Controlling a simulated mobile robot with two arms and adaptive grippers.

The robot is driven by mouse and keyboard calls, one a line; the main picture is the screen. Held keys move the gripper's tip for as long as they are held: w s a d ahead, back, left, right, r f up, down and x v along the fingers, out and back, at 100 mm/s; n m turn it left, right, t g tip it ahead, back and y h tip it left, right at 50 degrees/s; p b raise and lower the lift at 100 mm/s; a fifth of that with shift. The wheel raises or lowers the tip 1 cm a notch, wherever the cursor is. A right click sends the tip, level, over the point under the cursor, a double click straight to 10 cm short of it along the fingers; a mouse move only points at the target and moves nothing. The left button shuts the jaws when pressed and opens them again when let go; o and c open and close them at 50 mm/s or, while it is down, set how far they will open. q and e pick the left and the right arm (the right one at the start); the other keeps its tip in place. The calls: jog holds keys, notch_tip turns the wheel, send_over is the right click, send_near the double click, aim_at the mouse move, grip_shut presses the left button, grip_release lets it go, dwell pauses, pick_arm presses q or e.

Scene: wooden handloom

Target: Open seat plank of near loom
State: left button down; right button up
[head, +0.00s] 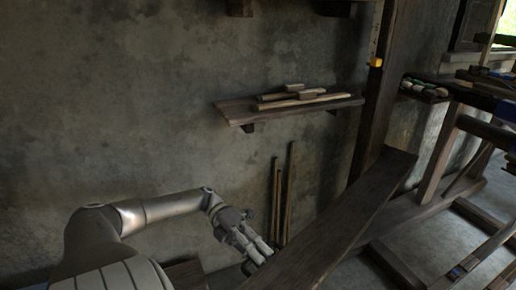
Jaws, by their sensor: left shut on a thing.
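The seat plank (345,219) of the near loom is a long, dark brown board. It runs from the bottom of the head view up to the right, to the foot of an upright post. My left gripper (259,251) is at the plank's left edge, near its lower end, and is shut on that edge. The exact contact between its fingertips and the wood is partly hidden. My right gripper is not in view.
A wall shelf (235,111) holds several wooden sticks and blocks (300,98). Thin poles (284,200) lean on the wall behind my gripper. The loom's post (372,110) and beams (440,150) fill the right side. Grey floor (425,245) shows between them.

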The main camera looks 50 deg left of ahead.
pick_arm(q)
jog(key=c, duration=1.5)
grip_release()
jog(key=shift+v, duration=6)
